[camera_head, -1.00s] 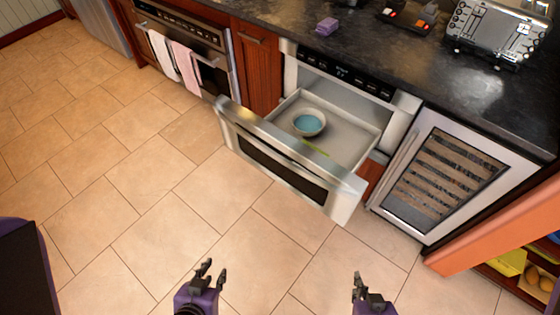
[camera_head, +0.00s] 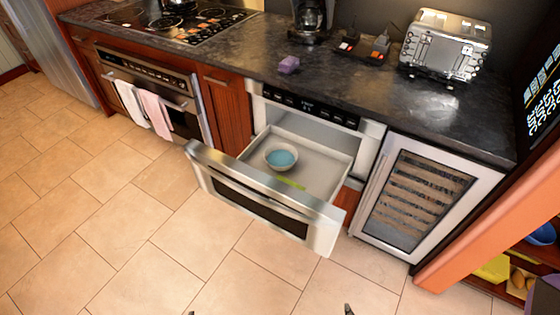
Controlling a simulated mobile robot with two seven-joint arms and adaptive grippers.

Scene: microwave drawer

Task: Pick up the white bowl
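A white bowl (camera_head: 280,154) with a blue-looking inside sits upright in the open microwave drawer (camera_head: 322,176), toward its left side. A yellow-green item (camera_head: 290,184) lies in the drawer near its front wall, in front of the bowl. Only small tips of my grippers show at the bottom edge: the left gripper (camera_head: 191,313) and the right gripper (camera_head: 348,310). Both are well in front of the drawer and away from the bowl. The rest of each gripper is out of frame, so their opening cannot be judged.
The drawer's steel front (camera_head: 262,207) sticks out over the tiled floor. A wine cooler (camera_head: 415,200) stands to its right and an oven (camera_head: 155,88) to its left. A toaster (camera_head: 445,45) and a purple block (camera_head: 289,64) are on the dark counter. The floor before the drawer is clear.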

